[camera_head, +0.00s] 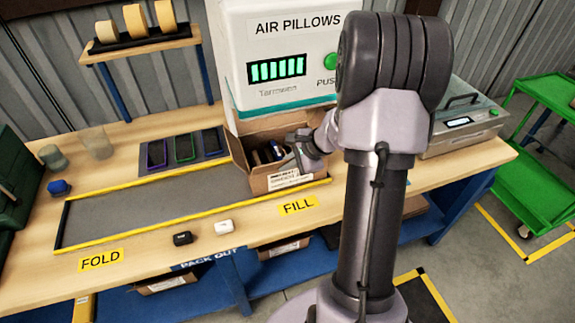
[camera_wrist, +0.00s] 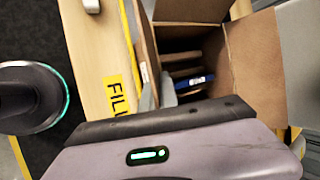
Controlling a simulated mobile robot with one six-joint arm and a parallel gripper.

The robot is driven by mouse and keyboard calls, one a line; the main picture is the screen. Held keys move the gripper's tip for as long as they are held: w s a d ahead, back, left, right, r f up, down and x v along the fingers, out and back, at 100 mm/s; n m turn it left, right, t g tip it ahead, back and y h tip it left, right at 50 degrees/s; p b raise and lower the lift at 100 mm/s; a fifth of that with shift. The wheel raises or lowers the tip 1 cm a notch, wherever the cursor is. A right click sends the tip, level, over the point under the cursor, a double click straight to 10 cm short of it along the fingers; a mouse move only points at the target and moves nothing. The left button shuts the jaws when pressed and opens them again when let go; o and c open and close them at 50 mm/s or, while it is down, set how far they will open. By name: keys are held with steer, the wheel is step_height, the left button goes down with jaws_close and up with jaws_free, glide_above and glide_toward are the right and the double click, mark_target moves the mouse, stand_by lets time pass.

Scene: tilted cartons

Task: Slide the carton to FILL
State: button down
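The open brown carton (camera_head: 277,183) stands on the bench at the right end of the grey strip, just behind the yellow FILL label (camera_head: 298,206). Several dark items and a blue one (camera_wrist: 195,82) lie inside it. My gripper (camera_head: 301,152) is at the carton's right side, partly hidden by my arm in the head view. In the wrist view, my gripper (camera_wrist: 158,92) has its two grey fingers close together, one on each side of the carton's (camera_wrist: 230,60) wall, and looks shut on it. The FILL label also shows in the wrist view (camera_wrist: 116,95), beside the carton.
The grey strip (camera_head: 130,215) with yellow edges runs left toward the FOLD label (camera_head: 101,259) and is clear. A black item (camera_head: 182,238) and a white item (camera_head: 223,227) lie in front of it. The AIR PILLOWS machine (camera_head: 284,60) stands close behind the carton.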

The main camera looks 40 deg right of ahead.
steer(key=shift+d, duration=0.1)
steer(key=c, duration=1.6)
jaws_free()
steer(key=shift+o, duration=0.2)
steer(key=p+v, duration=0.6)
steer(key=v, duration=1.1)
steer(key=shift+r, duration=0.2)
